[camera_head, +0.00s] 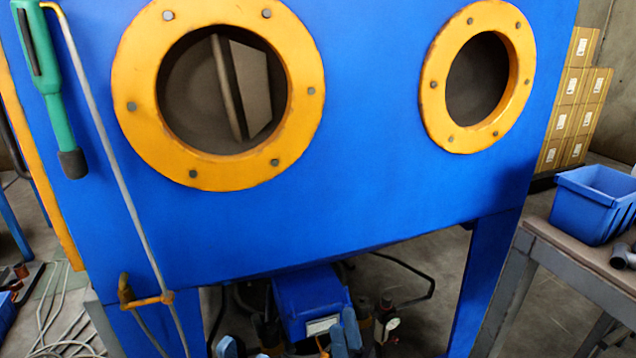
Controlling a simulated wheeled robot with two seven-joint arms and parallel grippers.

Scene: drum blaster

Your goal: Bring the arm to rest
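The blue blasting cabinet (370,200) fills most of the head view, with two orange-ringed round ports in its front. My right gripper (345,334) shows at the bottom edge, right of centre, as two blue fingertips close together in front of the cabinet's underside. Whether a gap lies between them is unclear, and nothing is seen held. My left gripper (227,347) appears only as a small blue tip at the bottom edge, further left. The rest of both arms is out of the frame.
A green-handled tool (48,85) and a thin pipe (105,150) run down the cabinet's left front. A blue bin (595,204) stands on a table (580,262) at right. Stacked boxes (575,100) stand behind. Cables (60,325) lie on the floor at lower left.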

